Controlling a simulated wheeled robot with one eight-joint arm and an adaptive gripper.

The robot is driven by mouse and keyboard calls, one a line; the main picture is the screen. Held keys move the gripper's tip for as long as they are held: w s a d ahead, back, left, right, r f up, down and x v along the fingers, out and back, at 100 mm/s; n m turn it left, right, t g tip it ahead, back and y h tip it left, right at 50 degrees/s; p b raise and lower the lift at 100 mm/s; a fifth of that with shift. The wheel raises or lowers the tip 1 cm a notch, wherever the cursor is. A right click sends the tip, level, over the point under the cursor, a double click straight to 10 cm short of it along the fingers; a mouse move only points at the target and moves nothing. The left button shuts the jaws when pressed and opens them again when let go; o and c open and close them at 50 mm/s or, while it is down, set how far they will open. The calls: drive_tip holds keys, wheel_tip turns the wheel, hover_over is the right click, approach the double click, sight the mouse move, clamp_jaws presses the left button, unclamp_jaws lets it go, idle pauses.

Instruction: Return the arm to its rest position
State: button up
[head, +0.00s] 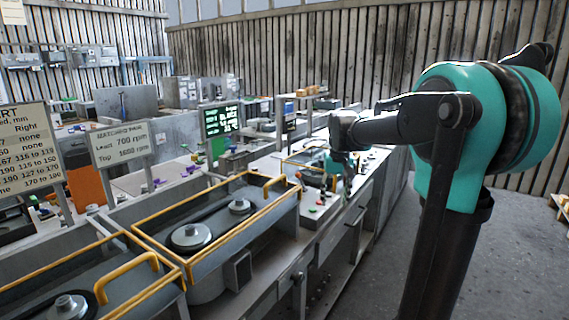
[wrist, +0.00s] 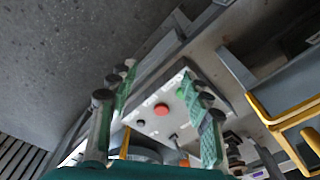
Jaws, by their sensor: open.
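My gripper (wrist: 158,72) is open in the wrist view, with one green-padded finger on each side and nothing between the pads. Beyond the fingers is a pale control box (wrist: 152,122) with a red button (wrist: 162,109). I cannot tell how far the fingers are from it. In the head view my teal and black arm rises at the right and bends over toward the bench. Its far end hangs over the bench's right part, where the gripper is small and hard to make out.
Housings with yellow-edged rims (head: 165,250) stand on the bench at the left and centre. A green display (head: 222,121) and a "700 rpm" sign (head: 120,143) stand behind them. The grey floor (head: 500,250) right of the bench looks clear near my arm.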

drive_tip(key=s+d+f+t, duration=0.2)
drive_tip(key=s+f+t, duration=0.1)
drive_tip(key=s+f, duration=1.7)
drive_tip(key=s, duration=0.3)
drive_tip(key=shift+s+d+n, duration=0.15)
drive_tip(key=shift+d+n, duration=0.15)
drive_tip(key=shift+d, duration=0.05)
